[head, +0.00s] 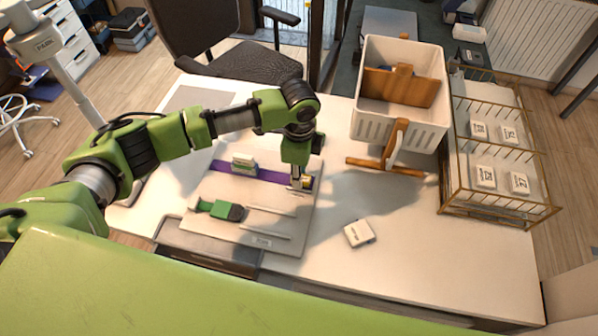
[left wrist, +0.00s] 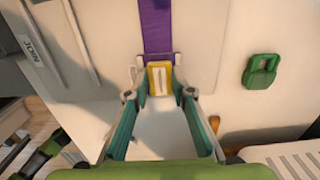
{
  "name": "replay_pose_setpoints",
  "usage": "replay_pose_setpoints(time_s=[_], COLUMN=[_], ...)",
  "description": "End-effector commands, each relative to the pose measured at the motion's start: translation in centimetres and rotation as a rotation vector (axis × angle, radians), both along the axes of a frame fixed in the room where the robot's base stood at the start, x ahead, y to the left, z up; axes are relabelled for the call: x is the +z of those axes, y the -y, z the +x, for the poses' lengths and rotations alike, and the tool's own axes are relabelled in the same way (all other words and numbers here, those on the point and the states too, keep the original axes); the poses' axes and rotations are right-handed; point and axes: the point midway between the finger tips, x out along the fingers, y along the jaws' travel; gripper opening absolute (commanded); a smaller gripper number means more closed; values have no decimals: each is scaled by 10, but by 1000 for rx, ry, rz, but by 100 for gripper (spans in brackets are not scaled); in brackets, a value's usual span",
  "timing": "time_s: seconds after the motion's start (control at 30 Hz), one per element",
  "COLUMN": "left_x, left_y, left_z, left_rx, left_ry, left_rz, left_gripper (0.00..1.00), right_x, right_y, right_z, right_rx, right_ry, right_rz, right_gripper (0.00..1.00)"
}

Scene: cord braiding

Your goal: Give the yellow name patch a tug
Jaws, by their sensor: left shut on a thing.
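The yellow name patch (head: 308,181) sits at the right end of a purple strap (head: 270,174) that lies across a pale board (head: 200,228). In the left wrist view the yellow patch (left wrist: 159,79) has a pale mark in its middle, and the purple strap (left wrist: 157,27) runs up from it. My left gripper (left wrist: 159,94) has one fingertip on each side of the patch and is shut on it, low over the board. In the head view my left gripper (head: 299,184) partly covers the patch. My right gripper is not in view.
A small pale block (head: 243,161) sits on the strap. A green and black tool (head: 217,210) lies on the board. A white labelled box (head: 359,233) is on the table. A white bin (head: 400,120) and a wire rack (head: 497,205) stand at the right. The front right table is clear.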

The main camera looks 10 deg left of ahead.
Motion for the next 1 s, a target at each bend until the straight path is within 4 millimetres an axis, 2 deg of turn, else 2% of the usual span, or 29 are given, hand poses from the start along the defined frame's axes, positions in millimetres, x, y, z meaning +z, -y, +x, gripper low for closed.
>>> replay_pose_setpoints(time_s=[0.37, 0.4, 0.47, 0.7, 0.77, 1.0], left_x=[-3, -3, -3, -2, -2, -2], left_y=[0, 0, 0, 0, 0, 0], left_z=[-1, -1, -1, -1, 0, 0], left_rx=[0, 0, 0, 0, 0, 0], left_ry=[-2, -2, -2, -1, -1, -1], left_rz=[1, 1, 1, 1, 0, 0], left_gripper=[0, 30, 42, 42, 53, 53], right_x=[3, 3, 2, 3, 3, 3], right_y=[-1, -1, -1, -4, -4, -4], right_z=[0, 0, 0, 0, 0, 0], right_rx=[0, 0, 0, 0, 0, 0], right_ry=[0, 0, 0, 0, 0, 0], right_rz=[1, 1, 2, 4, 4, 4], right_gripper=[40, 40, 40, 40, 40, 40])
